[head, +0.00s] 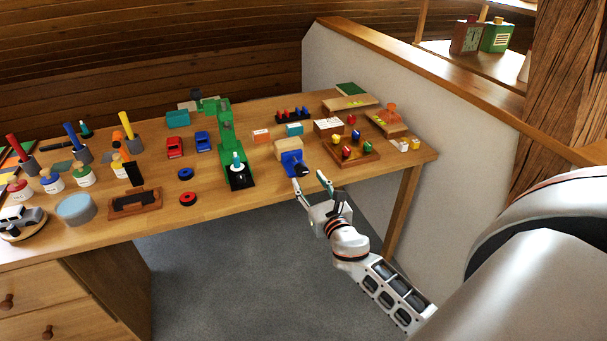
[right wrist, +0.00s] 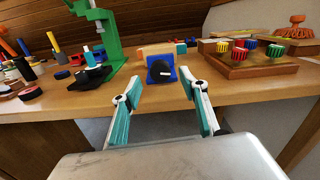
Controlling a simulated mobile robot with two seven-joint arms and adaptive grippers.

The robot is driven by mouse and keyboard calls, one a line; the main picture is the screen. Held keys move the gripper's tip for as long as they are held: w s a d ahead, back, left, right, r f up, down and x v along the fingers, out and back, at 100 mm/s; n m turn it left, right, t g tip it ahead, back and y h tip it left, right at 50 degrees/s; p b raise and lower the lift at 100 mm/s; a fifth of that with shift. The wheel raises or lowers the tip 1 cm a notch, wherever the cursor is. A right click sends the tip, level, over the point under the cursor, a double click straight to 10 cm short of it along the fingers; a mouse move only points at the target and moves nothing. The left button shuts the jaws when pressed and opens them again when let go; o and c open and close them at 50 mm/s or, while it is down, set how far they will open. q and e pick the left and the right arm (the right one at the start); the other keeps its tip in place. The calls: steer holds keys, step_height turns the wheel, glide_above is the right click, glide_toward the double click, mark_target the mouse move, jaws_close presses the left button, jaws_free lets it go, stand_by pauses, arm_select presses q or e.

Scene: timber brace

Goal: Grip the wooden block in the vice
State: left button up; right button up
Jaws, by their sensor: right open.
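The blue vice (head: 291,164) stands at the front edge of the desk, with its dark handle facing me. It also shows in the right wrist view (right wrist: 160,64). The pale wooden block (head: 287,148) is at the back of the vice and shows above it in the right wrist view (right wrist: 155,49). I cannot tell whether the jaws clamp it. My right gripper (head: 309,180) is open and empty, just in front of the vice, apart from it. In the right wrist view its two fingers (right wrist: 158,84) point at the vice handle. My left gripper is not in view.
The green drill press (head: 226,145) stands left of the vice. A wooden tray (head: 351,149) with coloured pieces is on the right. Small blocks lie behind the vice. Red and blue cars and rings lie further left. The floor in front of the desk is clear.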

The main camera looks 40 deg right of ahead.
mark_target(302, 172)
steer(key=x, duration=0.4)
steer(key=shift+w+f, duration=0.1)
steer(key=shift+w, duration=0.3)
steer(key=c, duration=1.1)
